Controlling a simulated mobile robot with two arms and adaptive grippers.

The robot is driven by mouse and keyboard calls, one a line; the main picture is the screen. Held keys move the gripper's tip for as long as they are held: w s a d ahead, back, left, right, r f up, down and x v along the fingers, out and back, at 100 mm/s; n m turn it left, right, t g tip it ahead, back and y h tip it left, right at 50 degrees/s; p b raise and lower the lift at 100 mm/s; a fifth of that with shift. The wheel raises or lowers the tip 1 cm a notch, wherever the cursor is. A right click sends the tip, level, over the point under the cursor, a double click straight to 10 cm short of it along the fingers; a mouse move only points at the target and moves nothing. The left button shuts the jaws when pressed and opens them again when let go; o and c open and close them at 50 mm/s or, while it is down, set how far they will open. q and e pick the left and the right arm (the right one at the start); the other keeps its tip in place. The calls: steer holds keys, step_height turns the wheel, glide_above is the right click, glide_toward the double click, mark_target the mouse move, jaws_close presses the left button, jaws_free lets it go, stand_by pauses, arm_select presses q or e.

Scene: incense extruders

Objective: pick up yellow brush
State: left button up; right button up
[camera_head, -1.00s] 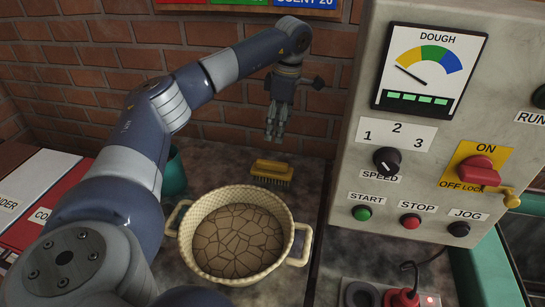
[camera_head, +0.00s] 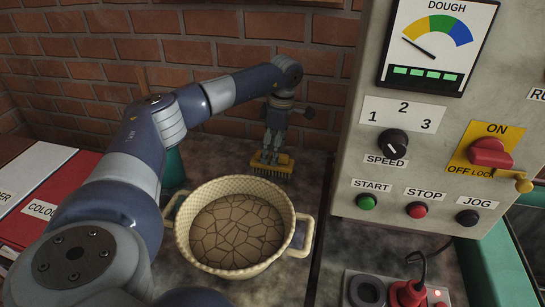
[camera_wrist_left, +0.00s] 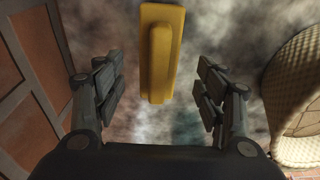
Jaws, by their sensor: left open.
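The yellow brush (camera_head: 283,165) lies bristles down on the dark counter behind the woven basket, near the brick wall. In the left wrist view the brush (camera_wrist_left: 160,52) shows from above as a long yellow block with a raised handle. My left gripper (camera_head: 269,155) hangs pointing down over the brush. In the left wrist view its open fingers (camera_wrist_left: 160,88) stand on either side of the brush's line, with clear gaps on both sides and nothing held. Part of the brush is hidden behind the fingers in the head view. My right gripper is not in view.
The woven basket (camera_head: 186,247) with cracked brown contents stands in front of the brush. A control panel (camera_head: 345,150) rises to the right. A teal container (camera_head: 173,168) stands behind my left arm. The brick wall (camera_head: 225,55) is close behind.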

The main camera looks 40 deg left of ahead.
arm_select(q)
steer(key=shift+a+f, duration=0.15)
steer(key=shift+f, duration=0.55)
steer(key=shift+a+f, duration=0.1)
steer(key=shift+f, duration=0.6)
steer(key=c, duration=1.2)
steer(key=shift+r, duration=0.15)
steer(key=shift+r, duration=0.3)
step_height(320, 180, up, 9)
steer(key=shift+r, duration=0.1)
